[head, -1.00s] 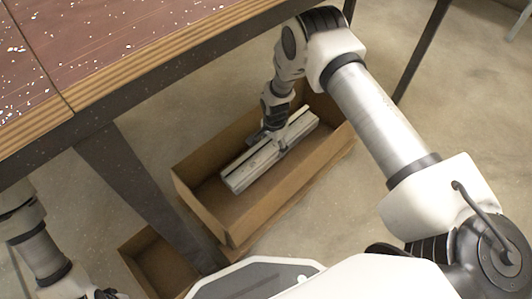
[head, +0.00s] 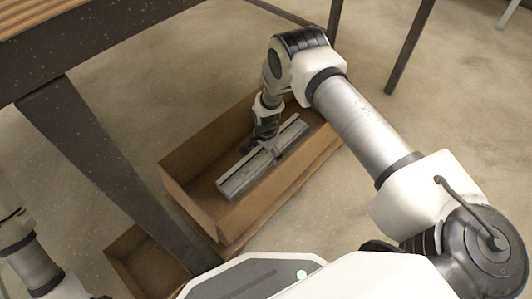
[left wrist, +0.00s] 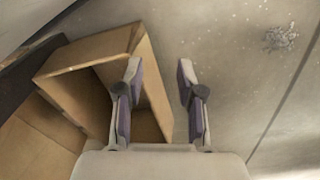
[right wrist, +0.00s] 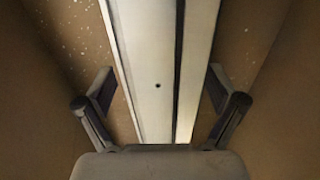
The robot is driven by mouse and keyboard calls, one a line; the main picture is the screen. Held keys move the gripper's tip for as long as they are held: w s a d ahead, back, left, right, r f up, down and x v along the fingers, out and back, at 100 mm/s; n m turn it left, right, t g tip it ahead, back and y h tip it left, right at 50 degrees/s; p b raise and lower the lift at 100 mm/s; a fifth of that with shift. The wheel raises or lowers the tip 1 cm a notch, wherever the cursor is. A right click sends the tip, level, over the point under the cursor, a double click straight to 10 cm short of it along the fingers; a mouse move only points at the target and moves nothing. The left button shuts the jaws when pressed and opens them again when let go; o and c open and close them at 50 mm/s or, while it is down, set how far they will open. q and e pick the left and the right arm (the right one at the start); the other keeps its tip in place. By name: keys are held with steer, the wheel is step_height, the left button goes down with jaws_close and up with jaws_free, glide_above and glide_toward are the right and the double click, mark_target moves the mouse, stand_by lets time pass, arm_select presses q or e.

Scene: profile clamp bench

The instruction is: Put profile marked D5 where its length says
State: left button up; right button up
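A long silver metal profile (head: 243,180) lies lengthwise inside the larger cardboard box (head: 195,208) on the floor. No D5 mark is legible on it. My right gripper (head: 268,146) reaches down into this box at the profile. In the right wrist view the profile (right wrist: 147,60) runs between the two spread fingers of my right gripper (right wrist: 160,84), one on each side, with narrow gaps showing. My left gripper (left wrist: 159,80) is open and empty above a cardboard box (left wrist: 90,50); in the head view its fingers are out of frame.
A smaller cardboard box (head: 124,243) stands on the floor at the lower left, beside a dark table leg (head: 95,150). The table edge (head: 90,50) is at the upper left, close to the boxes. Bare concrete floor lies behind and right of the larger box.

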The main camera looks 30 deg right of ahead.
mark_target(266, 153)
step_height(266, 153, up, 12)
steer(key=p, duration=0.6)
steer(key=shift+r, duration=0.15)
